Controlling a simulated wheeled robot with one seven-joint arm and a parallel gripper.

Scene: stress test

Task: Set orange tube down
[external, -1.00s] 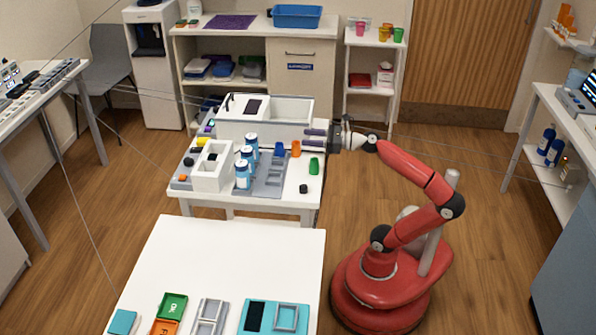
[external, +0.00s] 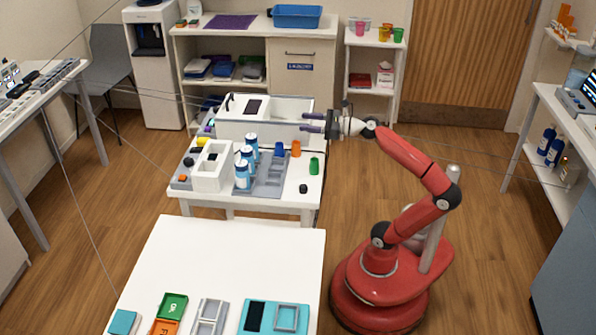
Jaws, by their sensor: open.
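The small orange tube (external: 296,148) stands upright on the white table (external: 306,205), near its right edge. A blue tube (external: 279,149) stands to its left and a green tube (external: 314,166) to its right and nearer the camera. My gripper (external: 303,122) is open and empty, just above the orange tube and apart from it. Its dark fingers point left, toward the white bin (external: 264,128).
A grey tray (external: 262,187), several blue-and-white bottles (external: 242,174) and a white open box (external: 211,172) stand left of the tubes. A small black piece (external: 303,188) lies near the front right. The nearer table (external: 230,250) has a wide clear top.

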